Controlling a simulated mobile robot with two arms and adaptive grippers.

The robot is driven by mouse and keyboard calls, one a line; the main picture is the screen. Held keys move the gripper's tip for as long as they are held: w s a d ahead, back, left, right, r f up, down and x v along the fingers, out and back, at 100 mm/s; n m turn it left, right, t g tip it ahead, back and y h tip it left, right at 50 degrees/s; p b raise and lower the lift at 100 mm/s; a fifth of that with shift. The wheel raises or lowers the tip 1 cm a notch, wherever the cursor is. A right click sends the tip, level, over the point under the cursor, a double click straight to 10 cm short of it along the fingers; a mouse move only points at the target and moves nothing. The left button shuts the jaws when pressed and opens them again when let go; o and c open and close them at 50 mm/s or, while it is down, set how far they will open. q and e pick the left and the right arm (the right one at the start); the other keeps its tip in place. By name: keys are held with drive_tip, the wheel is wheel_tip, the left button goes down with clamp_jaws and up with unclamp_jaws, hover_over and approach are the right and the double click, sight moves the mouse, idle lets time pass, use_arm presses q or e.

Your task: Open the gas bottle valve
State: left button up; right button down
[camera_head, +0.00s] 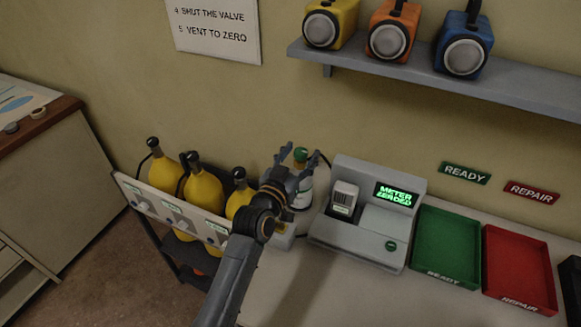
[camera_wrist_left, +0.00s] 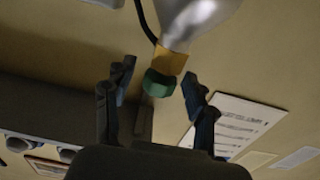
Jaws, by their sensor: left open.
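The gas bottle (camera_head: 304,187) stands on the counter behind my left gripper, its lower part partly hidden by it. Its green valve knob (camera_head: 300,154) sits on top. In the left wrist view the silver bottle (camera_wrist_left: 196,18) hangs upside down in the picture, with a brass-coloured neck (camera_wrist_left: 170,60) and the green knob (camera_wrist_left: 158,83). My left gripper (camera_head: 298,162) is open, its fingers on either side of the knob in the picture. In the wrist view there are gaps between knob and fingertips (camera_wrist_left: 158,77). My right gripper is out of view.
A grey meter station (camera_head: 362,248) reading "METER ZEROED" stands right of the bottle. Beyond it are a green tray (camera_head: 446,242) and a red tray (camera_head: 520,268). Yellow cylinders (camera_head: 203,190) stand in a rack at left. A shelf (camera_head: 440,77) holds three coloured devices above.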

use_arm(q)
drive_tip(key=v, duration=1.1)
drive_tip(key=shift+s, duration=0.2)
